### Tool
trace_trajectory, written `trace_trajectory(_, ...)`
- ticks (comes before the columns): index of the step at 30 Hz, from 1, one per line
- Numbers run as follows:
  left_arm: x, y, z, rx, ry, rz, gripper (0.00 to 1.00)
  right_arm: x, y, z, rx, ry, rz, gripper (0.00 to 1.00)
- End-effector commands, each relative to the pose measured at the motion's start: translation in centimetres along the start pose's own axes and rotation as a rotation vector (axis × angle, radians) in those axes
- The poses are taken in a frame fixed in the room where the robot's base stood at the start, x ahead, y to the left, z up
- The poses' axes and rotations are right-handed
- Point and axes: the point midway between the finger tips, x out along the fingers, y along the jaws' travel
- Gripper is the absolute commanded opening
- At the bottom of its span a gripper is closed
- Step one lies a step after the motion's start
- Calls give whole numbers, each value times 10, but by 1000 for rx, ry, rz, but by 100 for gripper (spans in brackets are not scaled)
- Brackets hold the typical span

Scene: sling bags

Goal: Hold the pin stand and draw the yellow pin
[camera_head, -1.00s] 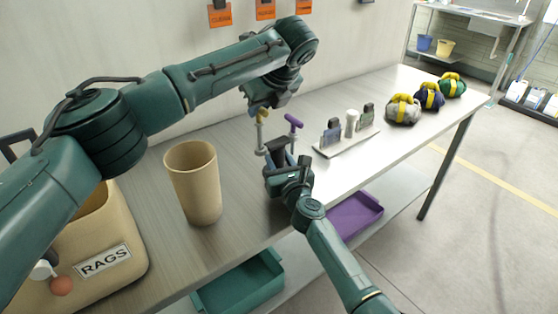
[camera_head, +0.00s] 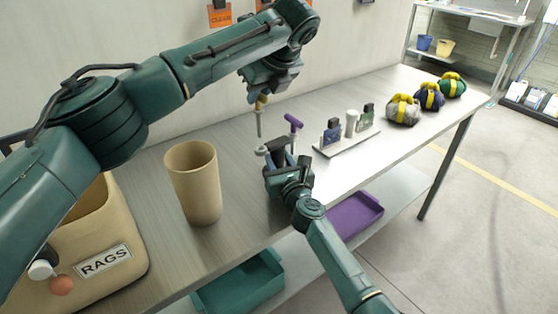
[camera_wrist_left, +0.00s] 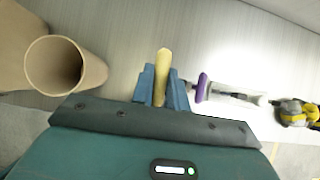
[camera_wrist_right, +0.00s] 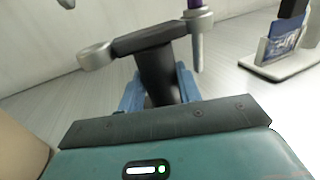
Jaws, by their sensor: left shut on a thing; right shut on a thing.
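The pin stand (camera_head: 277,147) has a dark post and a crossbar with a ring at each end. My right gripper (camera_head: 280,162) is shut on its post; the right wrist view shows the post (camera_wrist_right: 158,78) between blue fingers. The stand's left ring (camera_wrist_right: 97,57) is empty there. The yellow pin (camera_head: 260,104) hangs upright from my left gripper (camera_head: 262,94), which is shut on its handle. Its grey tip (camera_wrist_right: 66,4) is above the left ring and apart from it. The left wrist view shows the yellow handle (camera_wrist_left: 162,66). The purple pin (camera_head: 294,122) stands in the right ring.
A tan cup (camera_head: 194,180) and a rags bin (camera_head: 125,235) stand at the left. A white rack (camera_head: 345,145) with small items is right of the stand, with several bags (camera_head: 403,110) beyond. A purple tray (camera_head: 355,215) and green tray (camera_head: 240,285) are below the tabletop.

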Motion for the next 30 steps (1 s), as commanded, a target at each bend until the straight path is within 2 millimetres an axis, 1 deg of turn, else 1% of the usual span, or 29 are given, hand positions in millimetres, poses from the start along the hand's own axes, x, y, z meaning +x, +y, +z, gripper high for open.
trace_trajectory(8,-4,0,2,0,-1,-1,0,0,0,-1,0,1,0,8)
trace_trajectory(21,-31,0,21,-1,-1,-1,0,0,0,-1,0,2,0,8)
trace_trajectory(30,-33,0,23,0,0,0,0,0,0,-1,0,1,0,8)
